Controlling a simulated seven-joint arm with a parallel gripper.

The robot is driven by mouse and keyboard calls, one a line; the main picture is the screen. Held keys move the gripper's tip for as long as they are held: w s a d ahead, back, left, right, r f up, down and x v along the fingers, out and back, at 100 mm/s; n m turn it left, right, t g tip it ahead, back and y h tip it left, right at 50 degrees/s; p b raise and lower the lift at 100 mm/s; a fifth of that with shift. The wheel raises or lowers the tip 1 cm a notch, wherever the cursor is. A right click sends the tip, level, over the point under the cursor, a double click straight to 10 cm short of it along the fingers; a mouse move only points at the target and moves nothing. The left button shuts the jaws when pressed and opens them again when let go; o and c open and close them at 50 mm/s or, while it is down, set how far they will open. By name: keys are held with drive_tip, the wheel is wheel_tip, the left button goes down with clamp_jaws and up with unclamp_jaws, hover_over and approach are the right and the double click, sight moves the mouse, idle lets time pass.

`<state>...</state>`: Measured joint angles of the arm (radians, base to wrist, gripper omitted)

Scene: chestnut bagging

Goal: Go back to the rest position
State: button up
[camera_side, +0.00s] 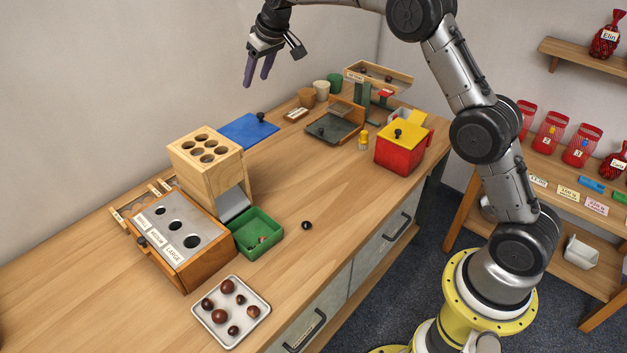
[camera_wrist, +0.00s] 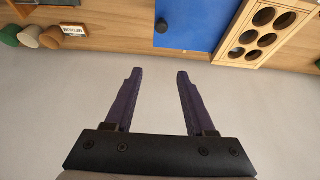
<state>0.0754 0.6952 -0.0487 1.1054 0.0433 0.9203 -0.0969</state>
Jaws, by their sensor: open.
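My gripper (camera_side: 257,84) hangs in the air above the back of the workbench, near the wall, with its purple fingers pointing down. It is open and empty. In the wrist view my gripper (camera_wrist: 157,75) shows two purple fingers set apart with only grey wall between them. The blue plate (camera_side: 248,130) with a dark knob lies on the bench below my gripper; it also shows at the top of the wrist view (camera_wrist: 195,22). The wooden block with round holes (camera_side: 206,150) stands left of the blue plate in the side view.
A metal tray of chestnuts (camera_side: 249,334), a green bin (camera_side: 280,235) and a sizing box (camera_side: 179,278) stand on the near bench. One loose chestnut (camera_side: 306,225) lies in the open. A red box with a yellow lid (camera_side: 399,155) stands at right. Air around my gripper is free.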

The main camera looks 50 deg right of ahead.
sight(261, 113)
drive_tip(key=shift+d+f, duration=0.1)
drive_tip(key=shift+f, duration=5.05)
clamp_jaws()
drive_tip(key=shift+d, duration=0.1)
drive_tip(key=shift+d, duration=0.1)
unclamp_jaws()
drive_tip(key=shift+r, duration=0.15)
drive_tip(key=shift+r, duration=3.4)
